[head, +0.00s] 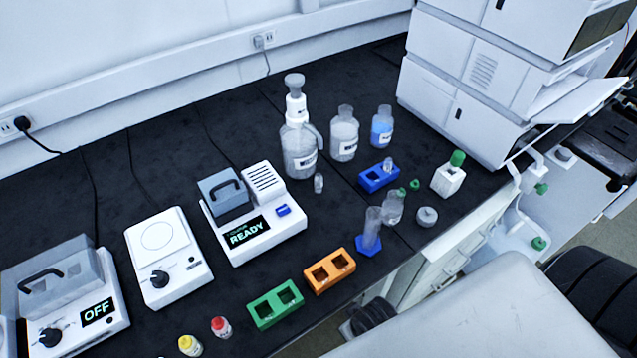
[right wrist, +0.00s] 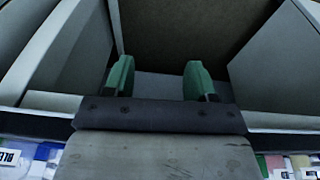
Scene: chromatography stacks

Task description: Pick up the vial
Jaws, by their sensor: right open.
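Several small vessels could be the vial; I cannot tell which one is meant. A small clear vial (head: 319,183) stands on the dark bench in front of the large bottles. Another clear vial (head: 388,165) sits in the blue rack (head: 367,184). A yellow-capped vial (head: 190,345) and a red-capped vial (head: 221,326) stand at the front left. My right gripper (head: 540,215) is at the right, beyond the bench's front edge and apart from all vials. In the right wrist view its green fingers (right wrist: 158,80) are spread with nothing between them. My left gripper is not in view.
Green (head: 275,304) and orange (head: 330,270) racks and a cylinder on a blue base (head: 370,232) line the front edge. A READY device (head: 250,222) stands left, the white instrument stack (head: 470,80) back right. A green-capped bottle (head: 449,177) stands near the right end.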

